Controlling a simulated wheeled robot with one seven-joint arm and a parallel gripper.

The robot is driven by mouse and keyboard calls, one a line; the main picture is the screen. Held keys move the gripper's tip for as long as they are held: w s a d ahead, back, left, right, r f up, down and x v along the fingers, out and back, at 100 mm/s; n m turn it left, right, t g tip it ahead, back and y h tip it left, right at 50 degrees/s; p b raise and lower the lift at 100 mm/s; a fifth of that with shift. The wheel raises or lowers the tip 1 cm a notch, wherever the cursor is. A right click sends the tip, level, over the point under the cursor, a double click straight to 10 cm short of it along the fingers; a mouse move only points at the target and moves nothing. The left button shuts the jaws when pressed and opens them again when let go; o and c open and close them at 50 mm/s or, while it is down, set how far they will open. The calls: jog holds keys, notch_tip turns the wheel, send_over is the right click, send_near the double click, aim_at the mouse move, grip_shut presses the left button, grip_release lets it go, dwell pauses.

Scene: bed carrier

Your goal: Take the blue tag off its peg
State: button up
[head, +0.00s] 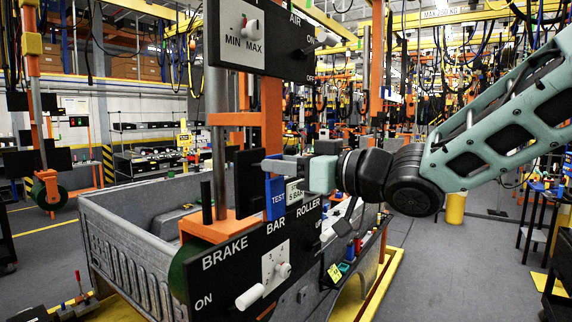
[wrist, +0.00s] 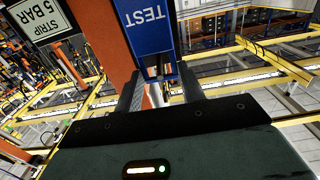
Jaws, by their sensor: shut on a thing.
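My gripper (head: 274,166) reaches in from the right and is shut on the tag's upper part. In the wrist view the blue tag (wrist: 146,28) stands between the two dark fingers of my gripper (wrist: 160,88), its lettering upside down.
A black panel (head: 225,262) with BRAKE, BAR and ROLLER controls and a white lever (head: 250,296) lies just below. A MIN/MAX panel (head: 262,38) hangs above. An orange post (head: 271,115) stands close behind. A grey truck bed (head: 130,235) is at the left.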

jog(key=shift+s+d, duration=0.1)
jog(key=shift+s+d+r+p, duration=0.25)
jog(key=shift+s+d+p, duration=0.15)
jog(key=shift+s+d, duration=0.25)
jog(key=shift+s+d+r+p, duration=0.35)
jog(key=shift+s+d, duration=0.1)
jog(key=shift+d, duration=0.35)
jog(key=shift+s+d+r+p, duration=0.2)
jog(key=shift+s+d+p, duration=0.2)
jog(key=shift+s+d, duration=0.25)
jog(key=shift+w+d+f, duration=0.1)
